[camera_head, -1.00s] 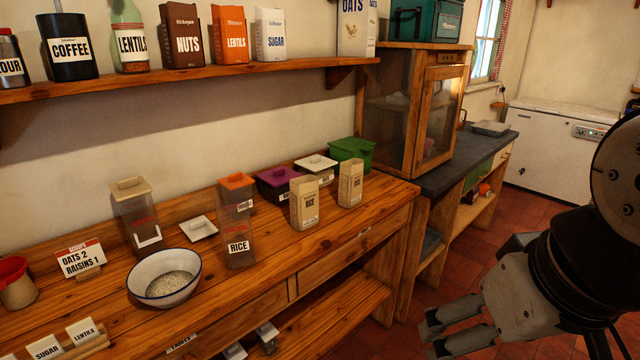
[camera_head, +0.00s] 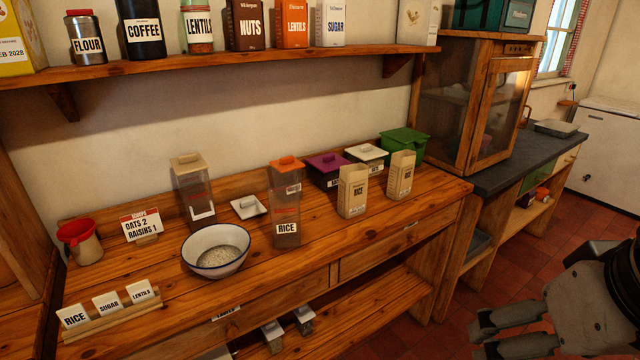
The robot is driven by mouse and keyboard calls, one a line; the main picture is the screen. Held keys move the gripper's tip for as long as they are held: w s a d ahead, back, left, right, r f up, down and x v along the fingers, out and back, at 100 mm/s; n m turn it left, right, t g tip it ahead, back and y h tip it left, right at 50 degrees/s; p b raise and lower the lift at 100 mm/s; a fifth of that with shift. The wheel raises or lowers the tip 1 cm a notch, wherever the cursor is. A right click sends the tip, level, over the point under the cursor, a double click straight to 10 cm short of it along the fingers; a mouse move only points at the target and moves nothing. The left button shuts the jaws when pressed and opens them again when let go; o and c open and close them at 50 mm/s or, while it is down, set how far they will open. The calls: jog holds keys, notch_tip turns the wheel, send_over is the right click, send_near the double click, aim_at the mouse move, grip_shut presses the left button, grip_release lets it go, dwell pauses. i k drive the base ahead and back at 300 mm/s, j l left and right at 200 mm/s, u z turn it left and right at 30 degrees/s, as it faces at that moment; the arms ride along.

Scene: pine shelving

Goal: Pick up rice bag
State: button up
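Two tan paper rice bags stand upright on the wooden counter. The nearer rice bag (camera_head: 353,192) is on the left and the other rice bag (camera_head: 401,175) is just right of it and farther back. Both have "RICE" printed on the front. My gripper (camera_head: 482,342) is at the lower right, over the floor and clear of the counter, well away from both bags. Its two fingers are apart with nothing between them.
A clear rice container (camera_head: 285,210) with an orange lid stands left of the bags. A white bowl (camera_head: 216,250) of grains is farther left. Purple (camera_head: 326,167), white-lidded (camera_head: 366,157) and green (camera_head: 404,146) tubs stand behind the bags. A wooden cabinet (camera_head: 440,110) is right of them.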

aim_at(403, 163)
jog(key=i+l+u, duration=0.15)
jog(key=l, duration=0.2)
jog(key=i+l+u, duration=0.1)
jog(key=l, duration=0.3)
jog(key=i+l+u, duration=0.15)
jog(key=l, duration=0.25)
jog(key=i+l+u, duration=0.15)
jog(key=l, duration=0.25)
jog(key=l+u, duration=0.1)
jog(key=l, duration=0.3)
jog(key=i, duration=0.1)
